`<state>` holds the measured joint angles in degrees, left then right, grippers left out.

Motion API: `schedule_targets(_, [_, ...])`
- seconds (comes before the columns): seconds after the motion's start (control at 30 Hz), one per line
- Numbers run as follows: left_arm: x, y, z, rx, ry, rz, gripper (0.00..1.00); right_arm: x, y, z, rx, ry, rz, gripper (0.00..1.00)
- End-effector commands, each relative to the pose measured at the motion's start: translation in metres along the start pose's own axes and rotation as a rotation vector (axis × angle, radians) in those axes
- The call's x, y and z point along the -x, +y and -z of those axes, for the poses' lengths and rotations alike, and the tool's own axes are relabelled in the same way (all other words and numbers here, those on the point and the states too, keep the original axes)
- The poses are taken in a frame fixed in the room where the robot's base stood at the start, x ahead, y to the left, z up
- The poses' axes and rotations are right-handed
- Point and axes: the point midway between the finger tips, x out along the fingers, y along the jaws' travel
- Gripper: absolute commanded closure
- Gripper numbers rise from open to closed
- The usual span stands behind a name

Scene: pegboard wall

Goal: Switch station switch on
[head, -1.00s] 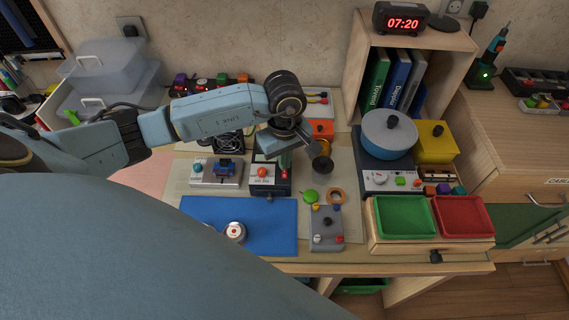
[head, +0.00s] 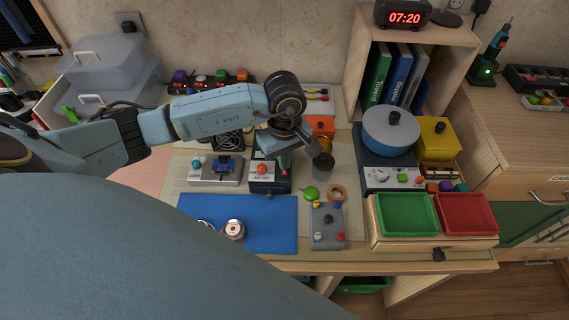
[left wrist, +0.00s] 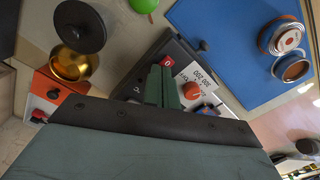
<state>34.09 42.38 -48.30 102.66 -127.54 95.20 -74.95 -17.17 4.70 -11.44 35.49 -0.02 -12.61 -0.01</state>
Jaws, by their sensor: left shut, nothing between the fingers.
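The station is a dark box (head: 270,186) with a white panel and an orange knob (head: 262,169), on the workbench right of centre-left. In the left wrist view its white panel carries printed numbers, with an orange knob (left wrist: 193,90) and a red piece marked "0" (left wrist: 167,61), which looks like the switch. My left gripper (head: 284,163) is over the right part of the station. In the left wrist view its green fingers (left wrist: 162,84) are shut and empty, with tips close beside the red piece; whether they touch cannot be told. My right gripper is not in view.
A gold cup (left wrist: 70,64) and a dark lid (left wrist: 80,27) lie close to the station. A blue mat (head: 270,215) is in front, a grey control box (head: 327,228) to the right. A pot (head: 390,135) and trays stand farther right.

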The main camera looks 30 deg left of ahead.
Motion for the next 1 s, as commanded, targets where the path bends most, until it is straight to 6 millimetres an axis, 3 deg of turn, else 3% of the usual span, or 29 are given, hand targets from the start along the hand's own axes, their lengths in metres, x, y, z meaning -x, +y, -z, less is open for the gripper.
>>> schedule_targets(0.33, [0.001,-0.001,0.000,0.000,-0.001,0.002,1.00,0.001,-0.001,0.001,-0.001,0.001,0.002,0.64])
schedule_targets(1.0, [0.055,0.000,0.000,0.000,0.001,0.001,1.00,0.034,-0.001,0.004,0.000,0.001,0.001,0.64])
